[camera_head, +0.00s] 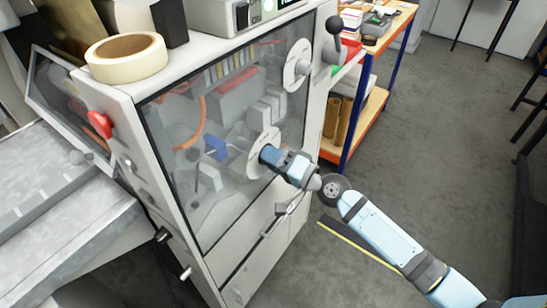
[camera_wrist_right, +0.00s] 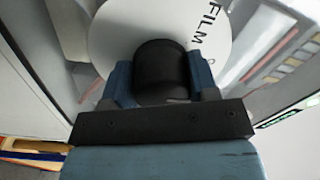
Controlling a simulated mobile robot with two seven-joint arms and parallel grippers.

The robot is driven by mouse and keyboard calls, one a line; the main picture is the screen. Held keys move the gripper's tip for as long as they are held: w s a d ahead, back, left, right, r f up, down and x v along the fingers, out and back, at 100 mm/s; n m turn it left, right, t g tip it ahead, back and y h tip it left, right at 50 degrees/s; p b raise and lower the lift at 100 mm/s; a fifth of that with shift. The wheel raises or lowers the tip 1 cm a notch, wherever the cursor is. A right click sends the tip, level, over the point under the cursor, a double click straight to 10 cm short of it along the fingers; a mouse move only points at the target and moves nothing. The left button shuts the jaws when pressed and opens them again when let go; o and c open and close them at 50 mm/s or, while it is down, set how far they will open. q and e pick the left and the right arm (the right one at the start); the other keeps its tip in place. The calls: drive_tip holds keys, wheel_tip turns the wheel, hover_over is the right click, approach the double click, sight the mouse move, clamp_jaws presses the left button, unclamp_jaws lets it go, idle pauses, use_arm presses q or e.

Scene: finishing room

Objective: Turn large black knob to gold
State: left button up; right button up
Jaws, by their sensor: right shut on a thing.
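The large black knob (camera_wrist_right: 162,68) shows in the right wrist view, in front of a round white dial plate (camera_wrist_right: 112,30) with the word "FILM" on it. My right gripper (camera_wrist_right: 160,82) is shut on the knob, with one blue finger on each side. In the head view my right gripper (camera_head: 268,155) is at the lower white dial (camera_head: 257,165) on the machine's glass front, and it hides the knob there. I see no word "gold" on the visible part of the plate. My left gripper is not in view.
The machine (camera_head: 225,280) has an upper dial (camera_head: 297,66) and a black ball-ended lever (camera_head: 334,26). A red knob (camera_head: 100,124) is on its left side and a tape roll (camera_head: 126,57) on top. A blue and orange shelf (camera_head: 352,135) stands behind. The grey floor at right is mostly clear.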

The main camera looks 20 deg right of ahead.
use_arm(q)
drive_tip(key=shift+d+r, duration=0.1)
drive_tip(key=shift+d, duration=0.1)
use_arm(e)
drive_tip(key=shift+m, duration=0.6)
drive_tip(key=o, duration=0.9)
drive_tip(key=shift+o, duration=0.2)
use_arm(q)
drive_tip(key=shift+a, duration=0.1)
use_arm(e)
drive_tip(key=shift+s+d, duration=0.15)
drive_tip(key=shift+s, duration=0.05)
use_arm(q)
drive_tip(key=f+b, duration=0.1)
drive_tip(key=b, duration=0.1)
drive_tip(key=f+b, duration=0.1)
drive_tip(key=b, duration=0.1)
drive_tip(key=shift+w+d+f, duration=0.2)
use_arm(e)
drive_tip(key=v, duration=1.3)
drive_tip(key=shift+s, duration=0.15)
